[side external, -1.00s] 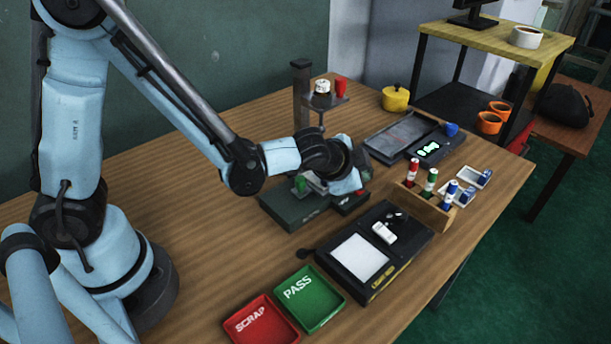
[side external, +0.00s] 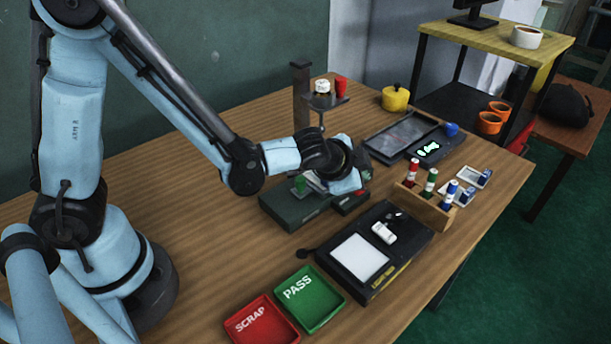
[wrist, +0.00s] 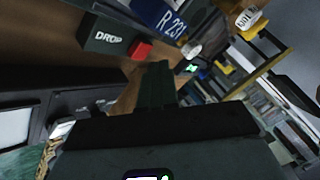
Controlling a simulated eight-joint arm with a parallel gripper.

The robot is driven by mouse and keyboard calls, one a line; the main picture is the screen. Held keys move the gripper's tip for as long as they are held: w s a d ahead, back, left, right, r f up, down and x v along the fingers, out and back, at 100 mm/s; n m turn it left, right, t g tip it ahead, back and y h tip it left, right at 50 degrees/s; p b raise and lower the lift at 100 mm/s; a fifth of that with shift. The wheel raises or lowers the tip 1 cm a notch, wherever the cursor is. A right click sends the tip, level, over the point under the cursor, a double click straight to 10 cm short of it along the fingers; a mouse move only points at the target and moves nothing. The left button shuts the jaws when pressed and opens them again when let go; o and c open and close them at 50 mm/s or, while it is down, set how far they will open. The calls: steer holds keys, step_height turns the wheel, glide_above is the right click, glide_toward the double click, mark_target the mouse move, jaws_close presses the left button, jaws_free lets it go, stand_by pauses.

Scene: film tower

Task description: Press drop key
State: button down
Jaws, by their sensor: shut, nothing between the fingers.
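The drop key is a red button (wrist: 140,50) on a dark box labelled DROP (wrist: 104,38), at the upper left in the wrist view. In the side view the small dark box (side external: 350,203) sits beside the tower base (side external: 292,211), partly hidden by my gripper. My gripper (wrist: 156,80) is shut and empty. In the wrist view its fingertips appear just right of and below the red button. I cannot tell whether they touch it. In the side view my gripper (side external: 346,184) is low above the base and the box.
A post with a shelf (side external: 325,102) stands behind my gripper, holding a red cup and a white item. A light box (side external: 376,290) lies in front, with a wooden vial rack (side external: 428,207) to the right. Green PASS (side external: 325,317) and red SCRAP trays are at the front.

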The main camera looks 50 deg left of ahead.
steer(key=shift+f, duration=0.1)
stand_by(0.6)
steer(key=shift+f, duration=0.35)
steer(key=shift+f, duration=0.4)
stand_by(0.6)
steer(key=shift+r, duration=0.85)
steer(key=shift+r, duration=2.5)
